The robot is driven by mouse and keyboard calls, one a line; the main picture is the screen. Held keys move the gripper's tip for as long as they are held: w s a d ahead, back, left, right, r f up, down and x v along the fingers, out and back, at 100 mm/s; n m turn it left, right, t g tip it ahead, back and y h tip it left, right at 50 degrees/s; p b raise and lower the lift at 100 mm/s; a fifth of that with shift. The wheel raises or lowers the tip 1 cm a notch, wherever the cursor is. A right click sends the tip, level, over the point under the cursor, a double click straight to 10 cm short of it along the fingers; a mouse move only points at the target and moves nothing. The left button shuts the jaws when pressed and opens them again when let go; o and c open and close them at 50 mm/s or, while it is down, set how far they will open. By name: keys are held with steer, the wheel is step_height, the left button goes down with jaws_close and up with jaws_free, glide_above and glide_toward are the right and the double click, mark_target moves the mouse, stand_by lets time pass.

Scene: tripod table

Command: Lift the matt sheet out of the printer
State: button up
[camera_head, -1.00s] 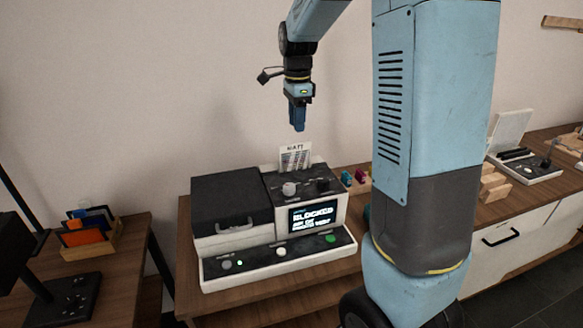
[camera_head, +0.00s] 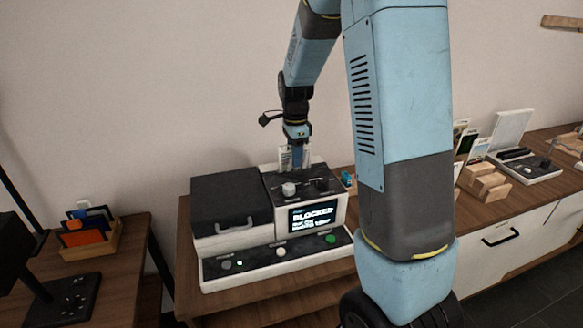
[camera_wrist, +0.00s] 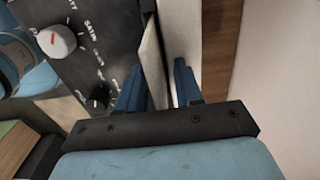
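The matt sheet (camera_head: 285,161) stands upright out of the slot at the back of the printer (camera_head: 262,222), mostly hidden behind my fingers. My gripper (camera_head: 293,166) has come down from above and points down at the sheet. In the wrist view the two blue fingers of my gripper (camera_wrist: 158,66) are apart, with the pale edge of the sheet (camera_wrist: 152,62) between them. The sheet is nearer the left finger; I cannot tell whether it touches. The printer's screen reads "BLOCKED".
The printer stands on a wooden table (camera_head: 183,270) and has a dark lid at left, knobs on top and a button panel in front. The wall is close behind. A wooden rack (camera_head: 100,240) of cards stands at left. Several blocks and cards lie on the right counter.

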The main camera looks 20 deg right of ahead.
steer(key=shift+f, duration=0.1)
jaws_close()
stand_by(0.6)
